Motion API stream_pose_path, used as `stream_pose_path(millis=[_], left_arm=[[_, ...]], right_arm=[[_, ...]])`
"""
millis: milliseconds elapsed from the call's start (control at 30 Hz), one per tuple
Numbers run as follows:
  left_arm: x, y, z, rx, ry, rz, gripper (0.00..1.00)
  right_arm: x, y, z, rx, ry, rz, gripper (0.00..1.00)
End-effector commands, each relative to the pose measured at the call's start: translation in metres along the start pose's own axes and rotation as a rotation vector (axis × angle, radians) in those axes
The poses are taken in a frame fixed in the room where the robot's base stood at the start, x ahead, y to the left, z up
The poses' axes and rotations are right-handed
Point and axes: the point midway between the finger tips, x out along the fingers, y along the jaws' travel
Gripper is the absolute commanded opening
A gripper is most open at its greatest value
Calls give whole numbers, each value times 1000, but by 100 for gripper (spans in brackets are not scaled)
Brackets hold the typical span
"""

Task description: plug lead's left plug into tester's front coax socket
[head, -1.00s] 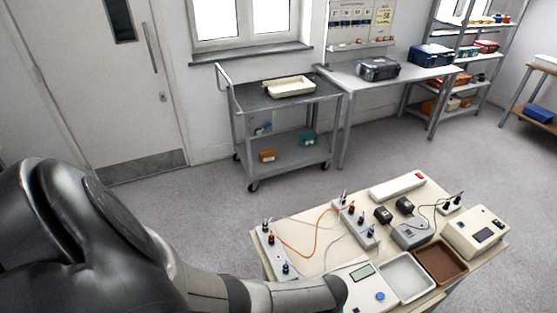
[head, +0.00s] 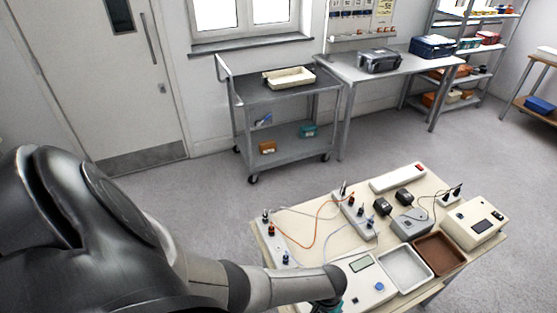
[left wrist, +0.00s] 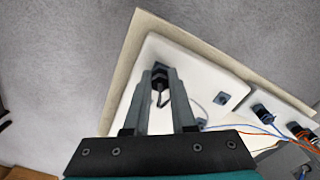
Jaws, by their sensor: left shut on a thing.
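The tester (head: 373,271) is a pale box with a grey display and a blue button, at the near side of the bench in the head view. Its pale top also shows in the left wrist view (left wrist: 190,66). My left gripper (left wrist: 161,76) is shut on a dark plug (left wrist: 160,77), the lead's left plug, over the tester's top near one corner. A dark cable loop hangs back from the plug between the fingers. I cannot tell whether the plug is seated in a socket. My right gripper is not in view.
A terminal strip (head: 272,243) with blue and orange plugs stands beyond the tester, and another strip (head: 355,215) stands to its right. An orange lead (head: 316,233) runs between them. A white tray (head: 405,267) and a brown tray (head: 440,253) lie right of the tester.

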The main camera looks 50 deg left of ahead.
Motion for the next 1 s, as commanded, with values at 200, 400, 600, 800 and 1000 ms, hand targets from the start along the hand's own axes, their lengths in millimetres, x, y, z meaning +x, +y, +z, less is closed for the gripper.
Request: stream_pose_path(millis=[200, 400, 600, 800, 1000], left_arm=[[0, -1, 0, 180, -2, -3, 0], [0, -1, 0, 195, -2, -3, 0], [0, -2, 0, 253, -1, -4, 0], [0, -1, 0, 465, -1, -3, 0], [0, -2, 0, 546, -2, -3, 0]], right_arm=[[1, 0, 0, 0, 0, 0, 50], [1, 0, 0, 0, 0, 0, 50], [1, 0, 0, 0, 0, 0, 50], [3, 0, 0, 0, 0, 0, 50], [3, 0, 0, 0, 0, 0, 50]])
